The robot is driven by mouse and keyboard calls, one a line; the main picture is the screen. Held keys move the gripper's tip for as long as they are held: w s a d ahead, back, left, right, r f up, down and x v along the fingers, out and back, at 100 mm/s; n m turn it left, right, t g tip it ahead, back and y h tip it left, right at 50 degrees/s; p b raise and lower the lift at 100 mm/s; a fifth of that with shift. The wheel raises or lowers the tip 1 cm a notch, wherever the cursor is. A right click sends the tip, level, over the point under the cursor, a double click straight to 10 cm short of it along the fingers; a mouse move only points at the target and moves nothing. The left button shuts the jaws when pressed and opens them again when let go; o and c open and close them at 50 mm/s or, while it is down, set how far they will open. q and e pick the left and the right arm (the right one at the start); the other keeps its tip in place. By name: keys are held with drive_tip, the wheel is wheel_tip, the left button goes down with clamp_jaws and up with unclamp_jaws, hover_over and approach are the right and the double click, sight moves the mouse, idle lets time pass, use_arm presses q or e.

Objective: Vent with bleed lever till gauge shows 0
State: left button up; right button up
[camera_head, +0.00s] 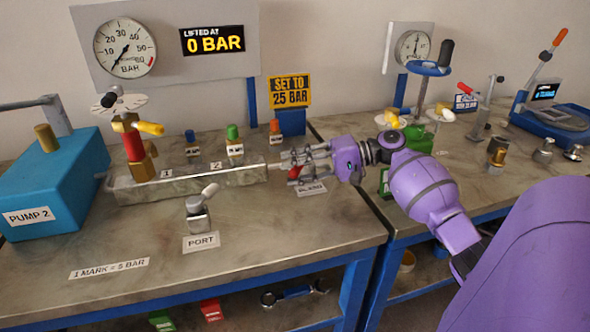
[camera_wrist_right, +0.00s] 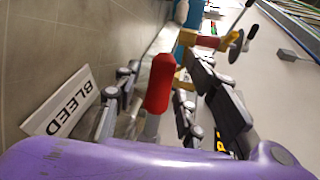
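The red bleed lever (camera_head: 295,172) is at the right end of the grey manifold block (camera_head: 190,182), behind the BLEED label (camera_head: 311,189). My right gripper (camera_head: 287,167) is around it. In the right wrist view, the lever's red grip (camera_wrist_right: 160,83) stands between the spread fingers, with gaps visible on both sides. The round gauge (camera_head: 125,47) on the back panel has its needle toward the lower left, near the low end of its scale; an exact reading is too small to tell. My left gripper is not in view.
A display (camera_head: 212,40) reads LIFTED AT 0 BAR. A yellow sign (camera_head: 290,90) reads SET TO 25 BAR. The blue PUMP 2 box (camera_head: 52,183) stands left. A port fitting (camera_head: 199,214) stands in front of the block. The bench front is mostly clear.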

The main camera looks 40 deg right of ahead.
drive_tip(key=v, duration=1.1)
drive_tip(key=shift+s+d, duration=0.25)
drive_tip(key=shift+d, duration=0.05)
drive_tip(key=shift+r, duration=0.1)
